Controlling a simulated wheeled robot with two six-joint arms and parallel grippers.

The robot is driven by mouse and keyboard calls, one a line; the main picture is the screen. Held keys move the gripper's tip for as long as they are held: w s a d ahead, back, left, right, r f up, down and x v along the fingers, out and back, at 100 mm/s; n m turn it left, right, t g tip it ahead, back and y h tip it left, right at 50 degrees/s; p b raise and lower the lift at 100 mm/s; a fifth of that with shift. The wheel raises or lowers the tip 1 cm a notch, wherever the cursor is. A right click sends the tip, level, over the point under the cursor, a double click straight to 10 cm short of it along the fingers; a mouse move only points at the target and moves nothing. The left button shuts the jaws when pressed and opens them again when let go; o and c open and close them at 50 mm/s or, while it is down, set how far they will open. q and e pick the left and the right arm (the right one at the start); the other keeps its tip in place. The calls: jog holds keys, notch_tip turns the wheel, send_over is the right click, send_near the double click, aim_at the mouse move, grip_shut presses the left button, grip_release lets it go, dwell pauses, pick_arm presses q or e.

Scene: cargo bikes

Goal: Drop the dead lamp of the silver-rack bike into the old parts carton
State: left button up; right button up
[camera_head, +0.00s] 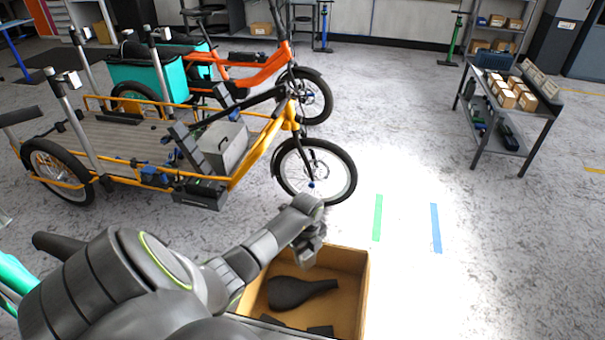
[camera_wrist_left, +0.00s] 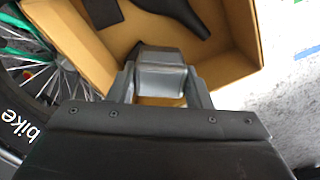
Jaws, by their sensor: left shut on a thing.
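My left gripper (camera_head: 308,252) hangs over the old parts carton (camera_head: 362,292), a brown open box on the floor in front of me. In the left wrist view the gripper (camera_wrist_left: 162,92) is shut on a small grey block-shaped lamp (camera_wrist_left: 160,68). The lamp is above the carton (camera_wrist_left: 245,28), near one of its walls, and the gripper hides part of it. A black saddle (camera_head: 298,291) and dark flat pieces lie inside the carton. My right gripper is not in view.
An orange-yellow cargo bike (camera_head: 240,175) with a flat deck stands beyond the carton. An orange bike (camera_head: 260,68) with teal boxes stands behind it. A shelf table (camera_head: 530,100) with small cartons is at right. Floor right of the carton is clear, with green and blue tape.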

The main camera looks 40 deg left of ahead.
pick_arm(q)
jog(key=f, duration=0.2)
jog(key=s+f, duration=0.1)
jog(key=shift+s+a+b, duration=0.1)
jog(key=shift+a+b, duration=0.2)
jog(key=shift+a, duration=0.1)
jog(key=shift+a+f, duration=0.1)
jog(key=shift+f, duration=0.25)
jog(key=shift+f+b, duration=0.4)
jog(key=shift+b, duration=0.2)
jog(key=shift+f+b, duration=2.15)
jog(key=shift+f, duration=0.15)
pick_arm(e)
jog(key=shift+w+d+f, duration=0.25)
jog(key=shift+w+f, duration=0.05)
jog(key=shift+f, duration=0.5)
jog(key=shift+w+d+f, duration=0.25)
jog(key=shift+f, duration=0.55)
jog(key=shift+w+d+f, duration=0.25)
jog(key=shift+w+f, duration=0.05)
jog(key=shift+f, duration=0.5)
pick_arm(q)
jog(key=o, duration=1.1)
